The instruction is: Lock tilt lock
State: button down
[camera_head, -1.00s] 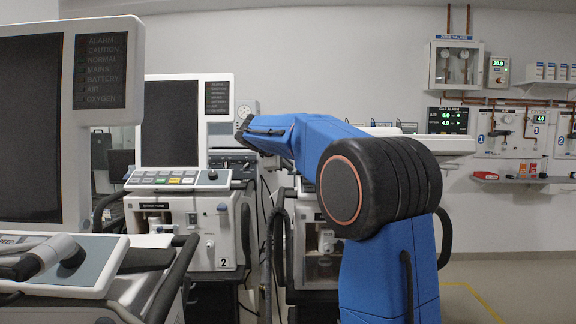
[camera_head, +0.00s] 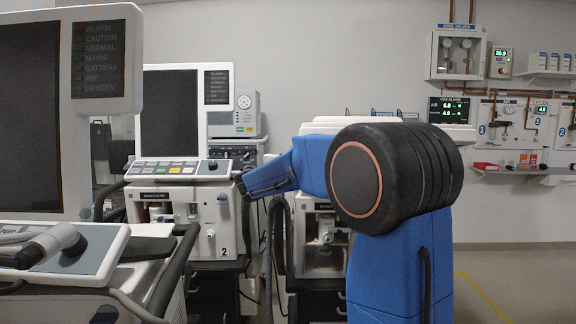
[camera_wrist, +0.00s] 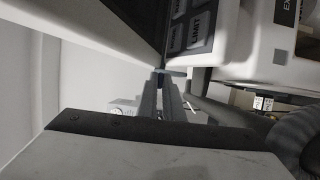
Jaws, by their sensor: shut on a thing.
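The ventilator marked 2 (camera_head: 185,230) stands at centre left, with its dark screen (camera_head: 169,113) upright above a tilted control panel (camera_head: 165,169). My gripper (camera_head: 240,186) is at the right end of that panel, partly seen side-on. In the wrist view my gripper (camera_wrist: 168,78) is shut, its fingertips on a small grey piece, probably the tilt lock (camera_wrist: 172,72), beside the panel's corner. The fingers cover most of this piece, so its position cannot be read. Panel keys (camera_wrist: 195,28) show just above it.
A nearer ventilator with a large screen (camera_head: 28,120) and dark handle rail fills the left. Another ventilator (camera_head: 322,240) stands behind my arm. Wall valve boxes (camera_head: 456,54) and a shelf are at right. Open floor (camera_head: 520,275) lies at lower right.

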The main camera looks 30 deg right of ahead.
jog(key=shift+f+t+h, duration=0.3)
jog(key=shift+f, duration=0.05)
dwell(0.4)
jog(key=c, duration=1.9)
grip_release()
jog(key=v, duration=1.7)
jog(key=shift+s+a+f, duration=0.1)
jog(key=shift+f, duration=0.05)
